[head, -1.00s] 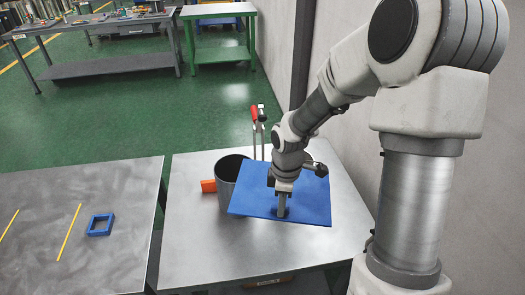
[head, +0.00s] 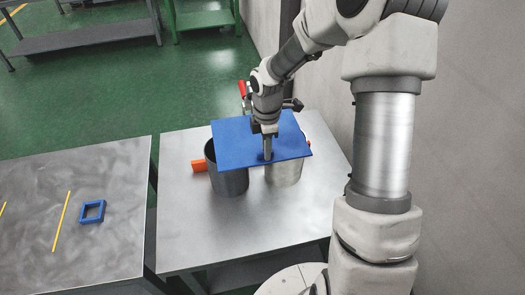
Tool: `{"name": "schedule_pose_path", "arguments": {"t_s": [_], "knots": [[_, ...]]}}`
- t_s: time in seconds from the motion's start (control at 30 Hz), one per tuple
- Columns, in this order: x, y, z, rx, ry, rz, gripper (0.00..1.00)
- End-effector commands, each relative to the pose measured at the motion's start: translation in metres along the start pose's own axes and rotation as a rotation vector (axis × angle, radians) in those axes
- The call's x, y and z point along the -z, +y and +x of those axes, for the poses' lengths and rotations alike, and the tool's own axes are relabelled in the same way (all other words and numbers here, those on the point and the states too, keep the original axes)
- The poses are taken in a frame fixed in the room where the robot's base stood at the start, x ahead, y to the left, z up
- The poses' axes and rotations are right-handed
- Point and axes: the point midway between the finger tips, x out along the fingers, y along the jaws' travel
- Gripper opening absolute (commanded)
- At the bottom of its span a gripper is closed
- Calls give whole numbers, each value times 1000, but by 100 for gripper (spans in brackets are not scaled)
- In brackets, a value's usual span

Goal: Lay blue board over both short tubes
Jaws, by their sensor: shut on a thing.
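The blue board (head: 236,147) is a flat, roughly level plate above the two short tubes. The dark grey tube (head: 229,182) stands upright under its left part. The lighter metal tube (head: 284,174) stands upright under its right part. The board hides most of both rims, and I cannot tell whether it touches them. My gripper (head: 267,154) points down at the middle of the board and is shut on it, near the front edge; the exact grip point is hard to make out.
An orange block (head: 199,165) sticks out left of the dark tube. A red-handled tool (head: 242,89) stands behind the board. The steel table (head: 190,228) is clear in front. On the left table (head: 90,245) lie a blue square frame (head: 92,211) and yellow lines.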

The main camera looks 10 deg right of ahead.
Motion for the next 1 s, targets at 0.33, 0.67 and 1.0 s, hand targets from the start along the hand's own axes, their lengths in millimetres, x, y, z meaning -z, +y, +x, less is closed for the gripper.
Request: {"name": "schedule_pose_path", "arguments": {"t_s": [0.33,0.67,1.0], "knots": [[-1,44,26,0,1,1,0],[0,46,55,4,1,-1,0],[-1,47,68,-1,0,1,0]]}}
